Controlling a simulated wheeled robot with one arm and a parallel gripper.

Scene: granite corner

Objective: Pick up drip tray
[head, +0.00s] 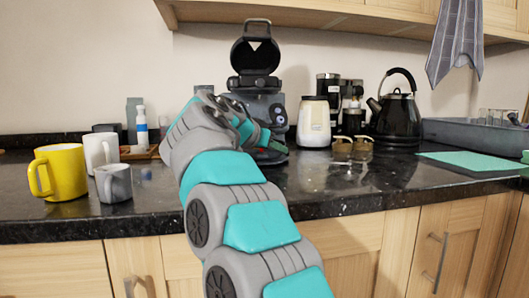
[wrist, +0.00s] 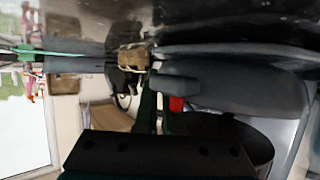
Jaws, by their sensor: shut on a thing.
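The drip tray (head: 272,158) is a dark, rounded piece low at the front of the coffee machine (head: 255,84), partly hidden behind my wrist. In the wrist view, a dark grey slab (wrist: 235,82) that looks like the tray or machine base fills the upper right. My gripper (head: 264,142) is at the machine's foot, with a bit of green and red showing near its tips. In the wrist view my gripper (wrist: 162,100) is shut at the edge of the dark piece. The exact contact is hard to see, and I cannot tell whether the tray is lifted.
A yellow mug (head: 62,172), a white mug (head: 100,150) and a grey mug (head: 114,184) stand at left. A white jar (head: 314,122), small brown items (head: 353,146) and a black kettle (head: 397,115) stand right of the machine.

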